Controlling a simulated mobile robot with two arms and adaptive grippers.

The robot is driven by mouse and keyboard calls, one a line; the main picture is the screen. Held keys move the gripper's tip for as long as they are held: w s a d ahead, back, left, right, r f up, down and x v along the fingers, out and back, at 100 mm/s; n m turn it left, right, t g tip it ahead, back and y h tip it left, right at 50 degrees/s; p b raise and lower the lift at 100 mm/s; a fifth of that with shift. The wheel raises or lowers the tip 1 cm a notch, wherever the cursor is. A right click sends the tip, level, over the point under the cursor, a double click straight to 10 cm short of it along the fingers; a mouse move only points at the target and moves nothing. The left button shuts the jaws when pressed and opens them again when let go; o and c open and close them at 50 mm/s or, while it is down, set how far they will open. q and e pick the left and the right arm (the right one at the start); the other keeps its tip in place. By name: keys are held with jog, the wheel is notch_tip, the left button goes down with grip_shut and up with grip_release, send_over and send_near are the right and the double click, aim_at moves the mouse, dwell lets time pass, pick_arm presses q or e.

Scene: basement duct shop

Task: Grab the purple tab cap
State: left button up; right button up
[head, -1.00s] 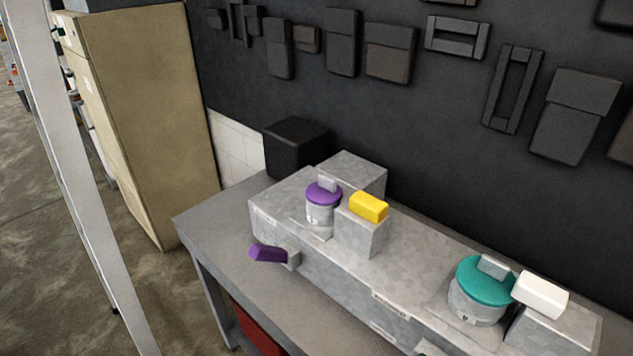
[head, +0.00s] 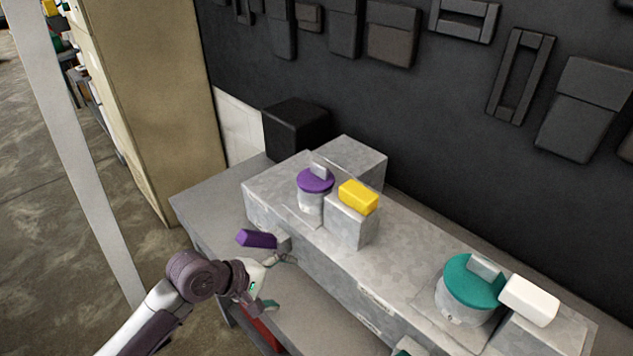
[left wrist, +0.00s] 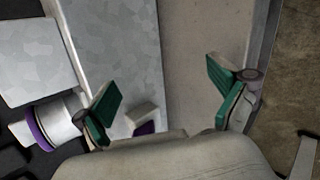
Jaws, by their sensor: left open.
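A round purple cap (head: 314,181) with a grey tab on top sits on a short metal collar on the grey duct block. It also shows at the left edge of the left wrist view (left wrist: 40,131). A purple block-shaped tab (head: 256,239) sticks out from the duct's front side. In the left wrist view this purple tab (left wrist: 146,128) is partly hidden behind my wrist body. My left gripper (head: 277,281) is open and empty, just in front of and below the purple tab. Its green-padded fingers (left wrist: 166,100) are spread wide in the left wrist view. My right gripper is not in view.
A yellow block (head: 358,197) sits on a metal box beside the purple cap. A teal cap (head: 474,281) and a white block (head: 529,299) are farther right. A black cube (head: 297,129) stands behind. The bench (head: 212,207) has bare room at its left end.

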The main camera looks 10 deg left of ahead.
pick_arm(q)
jog(key=w+a+r+n+t+h, duration=0.1)
jog(key=w+a+r+n, duration=0.1)
jog(key=w+r+n, duration=0.45)
jog(key=n+t+h, duration=0.2)
jog(key=n, duration=0.6)
send_near(310, 183)
jog(key=x, duration=0.2)
jog(key=p+x, duration=0.1)
jog(key=x, duration=0.1)
jog(key=p+x, duration=0.1)
jog(key=x, duration=0.1)
jog(key=shift+w+a+f, duration=0.1)
jog(key=shift+w+a, duration=0.1)
jog(key=shift+w, duration=0.4)
jog(key=p+x, duration=0.1)
jog(key=x, duration=0.4)
jog(key=shift+d+f+p, duration=0.1)
jog(key=shift+f+p, duration=0.25)
jog(key=shift+p, duration=0.05)
jog(key=shift+d+f+m, duration=0.1)
jog(key=shift+f+m, duration=0.05)
jog(key=shift+m, duration=0.1)
jog(key=shift+c, duration=0.9)
jog(key=c, duration=0.7)
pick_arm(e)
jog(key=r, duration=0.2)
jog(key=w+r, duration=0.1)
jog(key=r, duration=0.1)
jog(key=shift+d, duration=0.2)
